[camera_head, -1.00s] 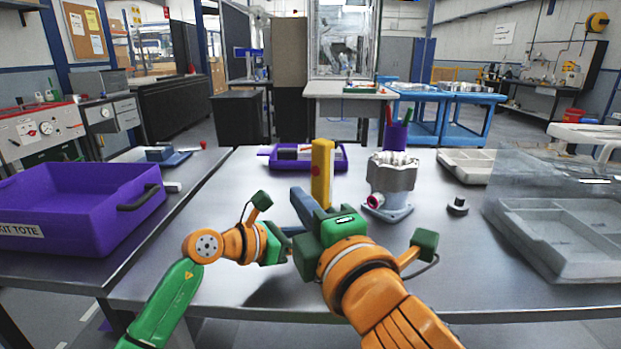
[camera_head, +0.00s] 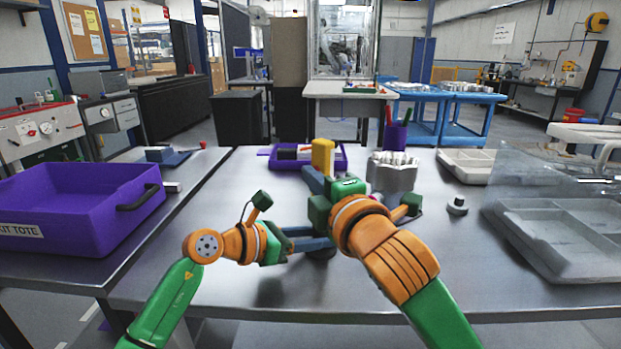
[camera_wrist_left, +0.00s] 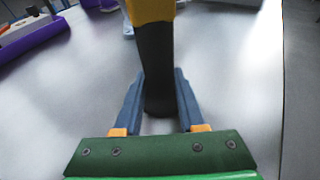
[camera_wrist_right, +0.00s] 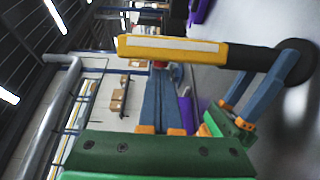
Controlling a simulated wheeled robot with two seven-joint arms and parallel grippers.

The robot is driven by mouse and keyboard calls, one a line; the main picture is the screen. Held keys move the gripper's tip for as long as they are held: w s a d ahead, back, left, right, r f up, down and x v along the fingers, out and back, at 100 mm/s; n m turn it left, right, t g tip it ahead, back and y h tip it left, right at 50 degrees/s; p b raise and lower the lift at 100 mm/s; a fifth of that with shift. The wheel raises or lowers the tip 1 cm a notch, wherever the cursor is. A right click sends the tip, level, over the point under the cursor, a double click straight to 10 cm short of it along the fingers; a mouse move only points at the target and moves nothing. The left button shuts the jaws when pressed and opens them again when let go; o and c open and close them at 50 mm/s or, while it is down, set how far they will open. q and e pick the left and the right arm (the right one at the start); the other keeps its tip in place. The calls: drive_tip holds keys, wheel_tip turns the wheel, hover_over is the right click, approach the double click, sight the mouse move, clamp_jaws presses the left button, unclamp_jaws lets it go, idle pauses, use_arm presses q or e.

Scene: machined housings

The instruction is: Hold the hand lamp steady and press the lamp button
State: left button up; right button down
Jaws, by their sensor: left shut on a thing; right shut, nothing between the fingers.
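The hand lamp (camera_head: 322,152) stands upright, with a yellow body and a black handle. My left gripper (camera_head: 322,243) is shut around the black handle, low down. The left wrist view shows the handle (camera_wrist_left: 155,65) between its blue fingers (camera_wrist_left: 157,95). My right gripper (camera_head: 312,178) is shut and empty, its fingers in front of the yellow body in the head view. In the right wrist view its fingertips (camera_wrist_right: 160,72) are close by the yellow body (camera_wrist_right: 170,50); I cannot tell whether they touch. The lamp button is hidden.
A metal housing (camera_head: 393,172) stands right of the lamp, partly behind my right arm. A purple tray (camera_head: 338,163) lies behind the lamp. A small dark knob-like part (camera_head: 457,205) and a grey compartment tray (camera_head: 560,238) are at right. A purple tote (camera_head: 80,205) is at left.

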drive_tip(key=shift+w+d, duration=0.45)
drive_tip(key=shift+d, duration=0.2)
drive_tip(key=s, duration=1.1)
drive_tip(key=shift+s+d, duration=0.35)
drive_tip(key=shift+d, duration=0.1)
drive_tip(key=shift+r, duration=0.1)
